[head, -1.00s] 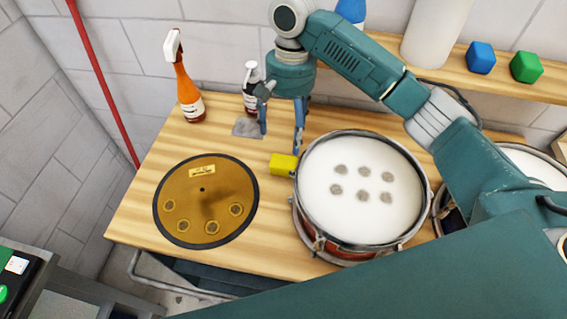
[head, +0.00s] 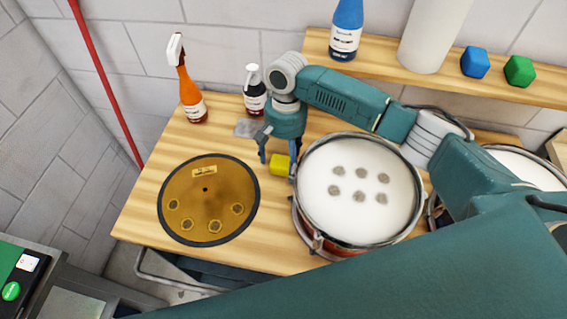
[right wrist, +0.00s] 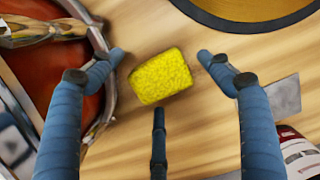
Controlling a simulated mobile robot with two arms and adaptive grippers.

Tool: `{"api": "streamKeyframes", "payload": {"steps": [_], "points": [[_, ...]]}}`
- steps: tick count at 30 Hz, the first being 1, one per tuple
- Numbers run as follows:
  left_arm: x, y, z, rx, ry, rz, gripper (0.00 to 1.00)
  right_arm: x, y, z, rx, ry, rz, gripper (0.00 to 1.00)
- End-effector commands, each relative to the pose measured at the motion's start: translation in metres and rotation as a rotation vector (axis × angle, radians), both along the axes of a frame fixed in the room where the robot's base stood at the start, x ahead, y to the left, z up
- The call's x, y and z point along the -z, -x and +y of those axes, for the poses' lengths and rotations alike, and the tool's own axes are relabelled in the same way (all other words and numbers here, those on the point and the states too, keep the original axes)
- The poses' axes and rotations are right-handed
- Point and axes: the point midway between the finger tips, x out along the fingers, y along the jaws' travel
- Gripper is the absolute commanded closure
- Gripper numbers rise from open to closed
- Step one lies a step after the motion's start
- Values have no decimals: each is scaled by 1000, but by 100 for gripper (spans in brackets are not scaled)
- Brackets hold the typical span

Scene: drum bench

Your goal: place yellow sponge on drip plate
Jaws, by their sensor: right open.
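The yellow sponge (head: 280,166) lies on the wooden bench against or close beside the left rim of the white-headed drum (head: 358,190). My right gripper (head: 277,163) is open above it. In the right wrist view the sponge (right wrist: 161,77) sits between the spread fingers, with room on both sides and no grip on it. A round amber disc (head: 209,200) with a dark rim lies to the left of the sponge. A small flat grey square (head: 247,128) lies behind and left of it. I cannot tell for sure which of these is the drip plate. My left gripper is not in view.
An orange spray bottle (head: 190,98) and a dark bottle (head: 255,92) stand at the back of the bench. A shelf (head: 420,75) behind holds a blue bottle (head: 345,30) and blue and green blocks.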

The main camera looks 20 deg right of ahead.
Motion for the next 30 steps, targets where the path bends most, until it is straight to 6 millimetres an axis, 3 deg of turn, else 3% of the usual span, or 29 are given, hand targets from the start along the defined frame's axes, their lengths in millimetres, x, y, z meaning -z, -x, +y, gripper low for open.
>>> {"api": "streamKeyframes", "payload": {"steps": [4,10,11,23,30], "points": [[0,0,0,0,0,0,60,0,0,0,0,0,0,26],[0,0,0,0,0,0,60,0,0,0,0,0,0,66],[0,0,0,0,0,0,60,0,0,0,0,0,0,67],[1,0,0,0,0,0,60,-2,0,0,0,0,0,71],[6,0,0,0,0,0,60,-24,-1,1,0,-2,-3,71]]}}
